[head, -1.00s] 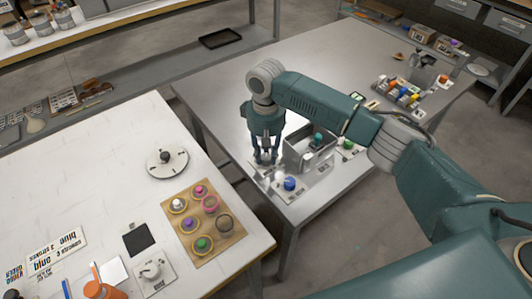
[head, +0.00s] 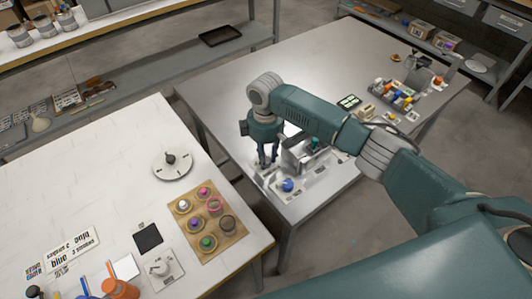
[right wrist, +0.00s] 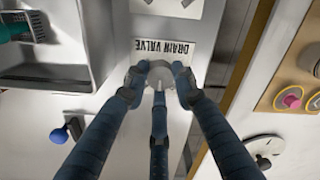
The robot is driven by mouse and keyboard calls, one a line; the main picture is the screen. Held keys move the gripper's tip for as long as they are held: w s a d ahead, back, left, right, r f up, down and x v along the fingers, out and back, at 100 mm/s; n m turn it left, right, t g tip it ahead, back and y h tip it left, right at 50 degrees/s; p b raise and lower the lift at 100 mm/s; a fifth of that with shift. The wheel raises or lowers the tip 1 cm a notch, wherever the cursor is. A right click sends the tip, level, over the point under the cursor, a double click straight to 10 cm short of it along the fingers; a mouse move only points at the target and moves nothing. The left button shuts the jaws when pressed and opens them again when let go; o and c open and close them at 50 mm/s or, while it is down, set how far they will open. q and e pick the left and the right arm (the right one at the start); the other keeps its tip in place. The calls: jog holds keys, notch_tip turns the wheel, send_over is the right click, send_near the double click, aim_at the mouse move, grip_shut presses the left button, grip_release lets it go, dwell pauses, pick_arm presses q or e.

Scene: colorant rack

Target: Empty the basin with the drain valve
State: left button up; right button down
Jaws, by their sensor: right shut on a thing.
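My right gripper (head: 266,163) reaches down beside the metal basin (head: 297,160) on the grey table. In the right wrist view the fingers of this gripper (right wrist: 162,88) are closed around the round grey knob of the drain valve (right wrist: 160,72). A pale line marks the knob, and the label "DRAIN VALVE" (right wrist: 166,48) reads upside down behind it. The basin (right wrist: 55,74) fills the upper left there, with a teal object (right wrist: 14,30) at its edge. The water level cannot be made out. My left gripper is not in view.
A blue knob (head: 287,185) stands on the panel in front of the basin. The white table (head: 90,160) at left carries a dial (head: 172,164) and a wooden board (head: 232,243) of coloured pots. A colorant rack (head: 398,96) stands far right.

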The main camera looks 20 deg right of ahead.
jog(key=n, duration=0.2)
jog(key=n+p, duration=0.1)
jog(key=n, duration=0.1)
jog(key=shift+w+a+r+n, duration=0.15)
jog(key=shift+r+n, duration=0.05)
jog(key=shift+n, duration=0.1)
jog(key=n, duration=0.4)
jog(key=shift+p, duration=0.4)
jog(key=shift+n, duration=0.3)
jog(key=c, duration=1.4)
grip_release()
jog(key=shift+a+f, duration=0.1)
notch_tip(320, 180, up, 12)
